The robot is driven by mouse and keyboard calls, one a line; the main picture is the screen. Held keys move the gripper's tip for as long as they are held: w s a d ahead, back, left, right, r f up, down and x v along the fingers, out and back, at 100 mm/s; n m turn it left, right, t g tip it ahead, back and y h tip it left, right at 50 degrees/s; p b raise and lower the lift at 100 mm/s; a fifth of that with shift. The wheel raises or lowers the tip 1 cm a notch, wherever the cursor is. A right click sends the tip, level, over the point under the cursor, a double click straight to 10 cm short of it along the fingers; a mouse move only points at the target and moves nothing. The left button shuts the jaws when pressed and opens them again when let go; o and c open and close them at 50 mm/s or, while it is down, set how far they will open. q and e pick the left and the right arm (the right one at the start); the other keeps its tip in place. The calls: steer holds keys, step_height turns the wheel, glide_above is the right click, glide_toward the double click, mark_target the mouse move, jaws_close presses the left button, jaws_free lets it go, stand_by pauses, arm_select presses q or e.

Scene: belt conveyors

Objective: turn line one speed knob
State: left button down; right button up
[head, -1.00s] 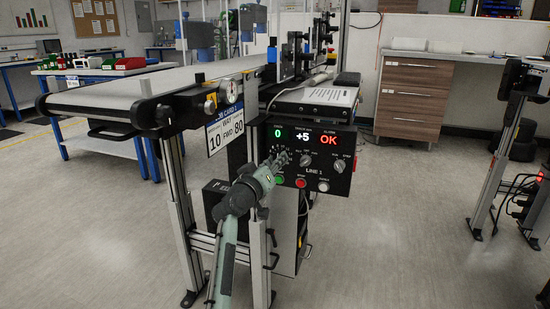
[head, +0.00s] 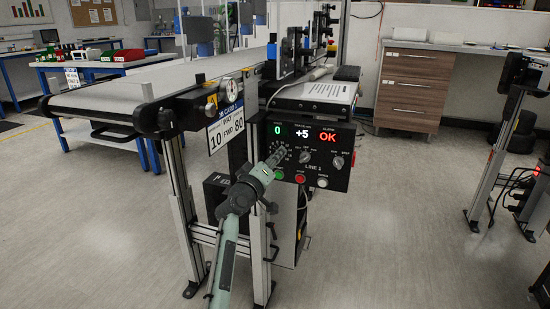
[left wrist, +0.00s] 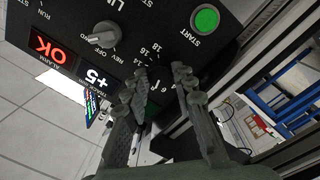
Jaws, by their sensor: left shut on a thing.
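The LINE 1 control panel (head: 315,190) hangs below the belt conveyor's near end. Its displays read 0, +5 and a red OK. My left gripper (head: 276,158) reaches up to the numbered dial at the panel's left, just above the green start button (head: 279,174). In the left wrist view the gripper's two fingers (left wrist: 163,82) close on the speed knob at the dial's centre. The fingers mostly hide the knob, so its pointer setting cannot be read. Dial numbers 14, 16 and 18 show beside the fingers. My right gripper is not in view.
A REV-OFF-FWD knob (left wrist: 103,36) sits beside the dial. A red button (head: 300,179) and a white button (head: 321,183) lie right of the green one. The conveyor's metal leg (head: 262,255) stands close to my left arm.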

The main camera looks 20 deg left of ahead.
arm_select(q)
steer(key=c, duration=1.2)
jaws_free()
step_height(320, 180, up, 10)
steer(key=shift+r, duration=0.1)
